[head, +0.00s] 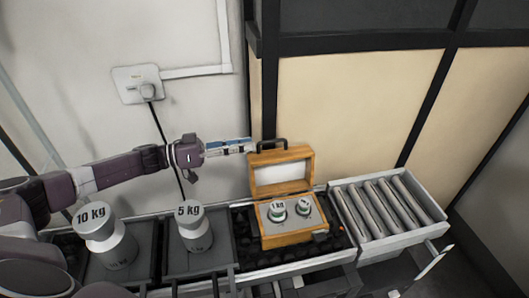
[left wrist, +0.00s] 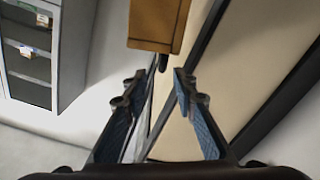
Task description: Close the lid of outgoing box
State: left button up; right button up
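The outgoing box (head: 288,239) is a wooden case on the dark roller belt, with its lid (head: 264,176) standing up open at the back. A black handle shows on the lid's top edge. Two weights, one marked 1 kg (head: 277,211), sit in its grey insert. My left gripper (head: 250,147) is just left of the lid's upper edge in the head view. In the left wrist view its two blue fingers (left wrist: 158,85) are apart with nothing between them. A wooden part of the box (left wrist: 157,25) shows beyond the fingertips there. My right gripper is not seen.
A 10 kg weight (head: 107,240) and a 5 kg weight (head: 194,229) stand on grey platforms left of the box. A roller section (head: 388,208) lies to the right. The wall with black frame bars is close behind the lid.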

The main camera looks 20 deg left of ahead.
aim_at(260, 143)
pick_arm(q)
jog(key=p+x, duration=0.1)
jog(key=x, duration=0.6)
jog(key=shift+w+d+f, duration=0.2)
jog(key=shift+w, duration=0.1)
grip_shut()
